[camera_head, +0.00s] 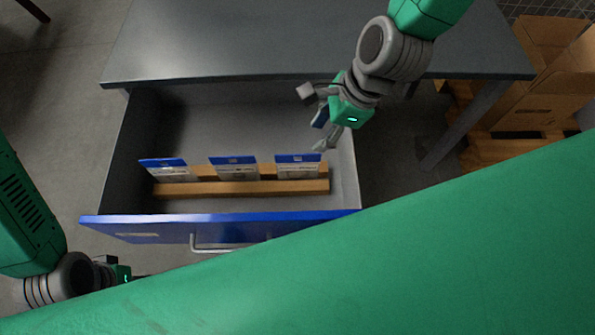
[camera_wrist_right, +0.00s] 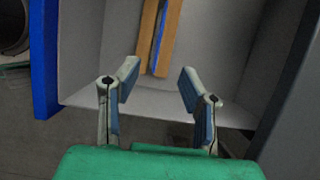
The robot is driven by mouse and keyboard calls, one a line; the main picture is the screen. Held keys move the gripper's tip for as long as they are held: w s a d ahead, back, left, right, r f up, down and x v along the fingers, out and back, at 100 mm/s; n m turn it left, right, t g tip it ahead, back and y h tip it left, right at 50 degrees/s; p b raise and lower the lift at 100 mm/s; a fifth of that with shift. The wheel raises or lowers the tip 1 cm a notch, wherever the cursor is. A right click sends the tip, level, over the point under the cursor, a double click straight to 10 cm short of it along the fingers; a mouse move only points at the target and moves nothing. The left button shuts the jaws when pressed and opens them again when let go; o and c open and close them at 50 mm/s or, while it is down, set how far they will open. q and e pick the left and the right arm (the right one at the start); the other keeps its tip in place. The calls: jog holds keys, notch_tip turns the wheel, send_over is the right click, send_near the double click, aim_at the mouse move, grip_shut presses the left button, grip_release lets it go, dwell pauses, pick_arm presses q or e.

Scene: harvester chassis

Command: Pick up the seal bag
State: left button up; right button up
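Three flat bags with blue tops and pale printed lower parts stand upright in a wooden rack (camera_head: 240,188) inside the open drawer: a left bag (camera_head: 165,168), a middle bag (camera_head: 235,167) and a right bag (camera_head: 298,166). My right gripper (camera_head: 320,132) is over the drawer's right side, just behind and to the right of the right bag. In the right wrist view the gripper (camera_wrist_right: 158,82) is open and empty; a thin blue bag edge (camera_wrist_right: 159,38) between the rack's wooden rails (camera_wrist_right: 171,38) lies beyond the fingertips. My left gripper is at lower left, its fingers mostly hidden.
The drawer's blue front (camera_head: 150,227) has a metal handle (camera_head: 215,249). The grey tabletop (camera_head: 240,45) overhangs the drawer's back. Cardboard boxes (camera_head: 535,90) stand at the right. The drawer floor behind the rack is bare.

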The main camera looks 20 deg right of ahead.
jog(key=b, duration=0.3)
send_over(298, 162)
jog(key=d, duration=0.2)
jog(key=f, duration=0.6)
jog(key=shift+s+f, duration=0.2)
jog(key=shift+f, duration=0.05)
jog(key=shift+w+d+f, duration=0.1)
jog(key=shift+f, duration=0.7)
jog(key=b+x, duration=0.1)
jog(key=x, duration=0.1)
jog(key=b+x, duration=0.2)
jog(key=shift+a+f, duration=0.15)
jog(key=shift+a, duration=0.35)
jog(key=shift+d, duration=0.1)
jog(key=shift+d, duration=0.1)
jog(key=shift+d, duration=0.1)
grip_shut()
